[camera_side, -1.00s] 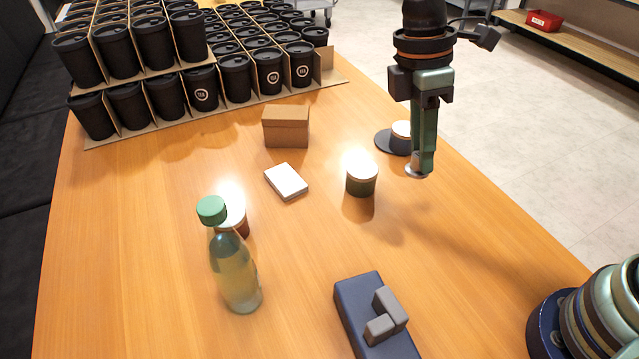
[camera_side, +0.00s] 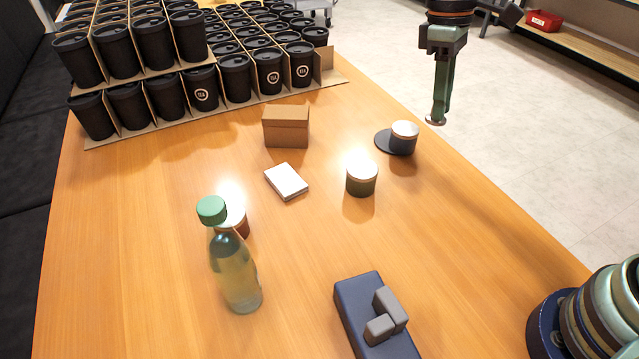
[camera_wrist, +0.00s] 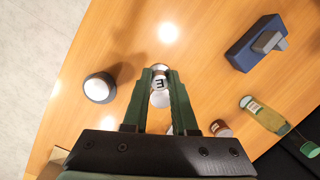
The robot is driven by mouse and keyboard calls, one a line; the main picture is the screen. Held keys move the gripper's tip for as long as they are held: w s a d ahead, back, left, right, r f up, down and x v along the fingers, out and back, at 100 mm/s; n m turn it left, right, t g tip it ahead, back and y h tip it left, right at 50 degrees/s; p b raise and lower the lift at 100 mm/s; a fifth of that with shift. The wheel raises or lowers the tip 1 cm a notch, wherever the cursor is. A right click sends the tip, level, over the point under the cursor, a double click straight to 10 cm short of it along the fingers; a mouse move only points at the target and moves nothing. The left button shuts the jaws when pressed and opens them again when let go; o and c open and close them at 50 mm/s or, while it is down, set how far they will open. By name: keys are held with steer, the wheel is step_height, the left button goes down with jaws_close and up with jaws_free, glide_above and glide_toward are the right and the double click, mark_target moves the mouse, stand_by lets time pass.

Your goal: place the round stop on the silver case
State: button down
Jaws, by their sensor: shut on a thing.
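The round stop (camera_side: 435,120) is a small silver disc at the tip of my gripper (camera_side: 438,114). In the side view it hangs raised near the table's far right edge. In the wrist view my gripper (camera_wrist: 160,90) is shut on the round stop (camera_wrist: 160,97), which shows a dark letter-like mark on its face. The silver case (camera_side: 286,181) is a flat, pale rectangular block lying on the table, left of and well apart from my gripper in the side view. Its top looks bare. In the wrist view I cannot clearly make out the case.
A green jar (camera_side: 361,180) stands right of the case, and a brown box (camera_side: 286,127) behind it. A bottle (camera_side: 235,262), a reddish jar (camera_side: 237,222) and a navy fixture (camera_side: 365,315) stand nearer. Black cups fill the back left.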

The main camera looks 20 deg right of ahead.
steer(key=s+a+n, duration=0.1)
steer(key=s+a, duration=0.1)
steer(key=a, duration=0.9)
steer(key=s+a+n, duration=0.1)
steer(key=s+a, duration=0.1)
steer(key=a, duration=1)
steer(key=shift+t+h, duration=0.4)
step_height(320, 180, down, 15)
steer(key=shift+r, duration=0.1)
steer(key=shift+a+f, duration=0.1)
steer(key=shift+f, duration=2.4)
steer(key=c, duration=0.7)
jaws_free()
steer(key=shift+f, duration=0.15)
